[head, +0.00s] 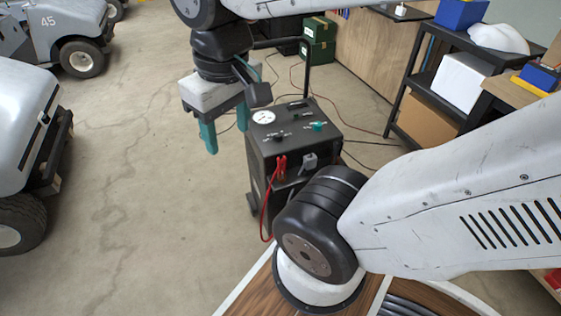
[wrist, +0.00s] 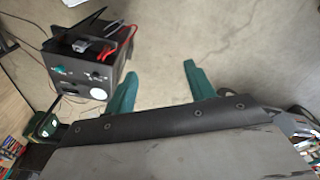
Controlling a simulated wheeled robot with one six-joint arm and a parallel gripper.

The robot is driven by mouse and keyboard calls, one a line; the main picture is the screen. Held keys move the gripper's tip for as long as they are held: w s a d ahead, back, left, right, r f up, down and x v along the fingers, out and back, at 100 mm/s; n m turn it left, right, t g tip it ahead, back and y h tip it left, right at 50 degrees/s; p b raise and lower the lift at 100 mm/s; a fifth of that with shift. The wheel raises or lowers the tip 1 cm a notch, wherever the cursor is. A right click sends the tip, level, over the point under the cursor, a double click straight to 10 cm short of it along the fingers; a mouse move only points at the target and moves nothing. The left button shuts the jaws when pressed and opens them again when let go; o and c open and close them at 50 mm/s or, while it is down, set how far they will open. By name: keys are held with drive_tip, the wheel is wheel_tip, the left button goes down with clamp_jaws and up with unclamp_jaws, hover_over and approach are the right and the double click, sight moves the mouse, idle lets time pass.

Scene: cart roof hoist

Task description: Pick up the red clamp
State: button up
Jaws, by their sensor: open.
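The red clamp (head: 281,163) hangs on the front of the black charger cart (head: 293,128), with a red cable looping down from it. In the wrist view the red clamp (wrist: 108,47) shows at the cart's upper right edge. My gripper (head: 226,128) has teal fingers pointing down. It is open and empty, in the air left of the cart and apart from the clamp. In the wrist view my gripper (wrist: 160,70) has only floor between its fingers. My own arm hides the cart's lower front in the head view.
A grey clamp (head: 310,160) sits right of the red one. The cart's upright handle (head: 306,72) stands at its back. Grey vehicles (head: 25,110) stand at left, a shelf (head: 425,85) at right, green boxes (head: 318,38) behind. The floor left of the cart is clear.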

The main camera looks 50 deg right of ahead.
drive_tip(key=w+d+f+m, duration=0.2)
drive_tip(key=w+d+f, duration=0.55)
drive_tip(key=w, duration=0.35)
drive_tip(key=m+g, duration=0.1)
drive_tip(key=m, duration=0.3)
hover_over(282, 167)
drive_tip(key=w+d, duration=0.1)
drive_tip(key=w, duration=0.1)
drive_tip(key=f, duration=2.7)
drive_tip(key=shift+s+d+f, duration=0.1)
drive_tip(key=shift+s+d, duration=0.05)
drive_tip(key=shift+s, duration=0.05)
drive_tip(key=f, duration=0.5)
drive_tip(key=s+f, duration=0.1)
drive_tip(key=f, duration=0.2)
drive_tip(key=shift+a, duration=0.2)
clamp_jaws()
